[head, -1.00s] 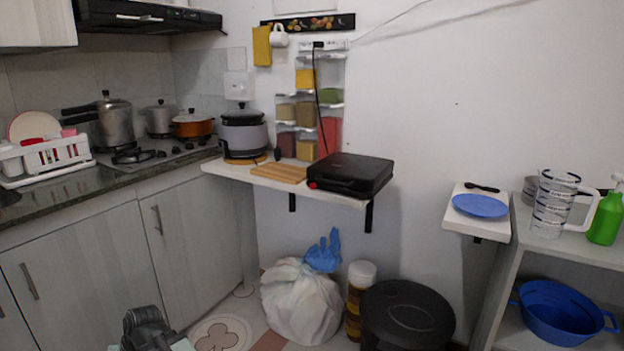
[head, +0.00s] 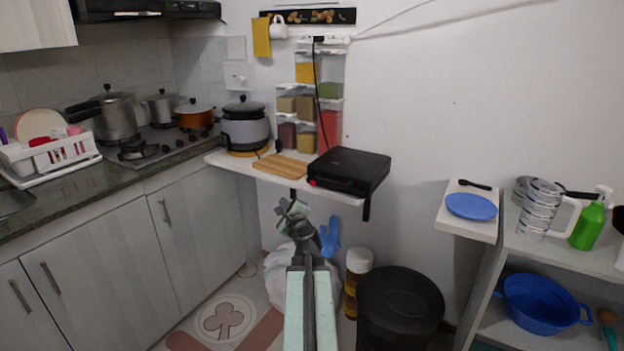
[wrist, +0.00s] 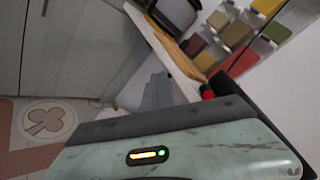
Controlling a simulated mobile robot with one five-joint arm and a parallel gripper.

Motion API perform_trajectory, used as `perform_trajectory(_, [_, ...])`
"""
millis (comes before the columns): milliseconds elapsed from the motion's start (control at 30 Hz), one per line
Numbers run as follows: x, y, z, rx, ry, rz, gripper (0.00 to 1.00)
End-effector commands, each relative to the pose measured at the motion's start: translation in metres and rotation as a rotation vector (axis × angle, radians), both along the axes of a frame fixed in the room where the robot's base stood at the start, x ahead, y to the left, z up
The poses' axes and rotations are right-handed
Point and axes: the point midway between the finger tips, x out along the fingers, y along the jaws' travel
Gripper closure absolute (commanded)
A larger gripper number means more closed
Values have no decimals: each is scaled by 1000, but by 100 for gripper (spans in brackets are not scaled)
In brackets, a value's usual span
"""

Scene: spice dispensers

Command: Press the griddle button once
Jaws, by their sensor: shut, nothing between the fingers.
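The griddle (head: 350,168) is a closed black box on the white wall shelf. Its red button (head: 312,183) is at the front left corner; the button (wrist: 208,93) shows as a red spot in the wrist view. My gripper (head: 292,207) is shut and empty, raised in front of and below the shelf edge, to the lower left of the button and apart from it in the picture. In the wrist view the gripper's grey end (wrist: 158,92) is left of the button, with a gap between them. My arm hides part of the view there.
On the shelf are a wooden board (head: 281,166), a rice cooker (head: 245,127) and spice dispensers (head: 305,104) behind. A black bin (head: 400,300), a brown jar (head: 357,275) and a white bag (head: 278,268) stand below. A blue plate (head: 471,206) lies on a side shelf.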

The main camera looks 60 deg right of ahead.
Motion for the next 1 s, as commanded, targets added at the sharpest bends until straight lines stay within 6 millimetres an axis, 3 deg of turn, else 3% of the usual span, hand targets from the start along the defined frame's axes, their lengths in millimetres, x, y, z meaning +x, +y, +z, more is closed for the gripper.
perform_trajectory(100, [-21,-18,10,28,-49,-60,100])
perform_trajectory(200, [-26,-22,11,35,-63,-76,100])
perform_trajectory(667, [-26,-29,10,34,-61,-75,100])
perform_trajectory(1000, [-25,-71,10,34,-61,-75,100])
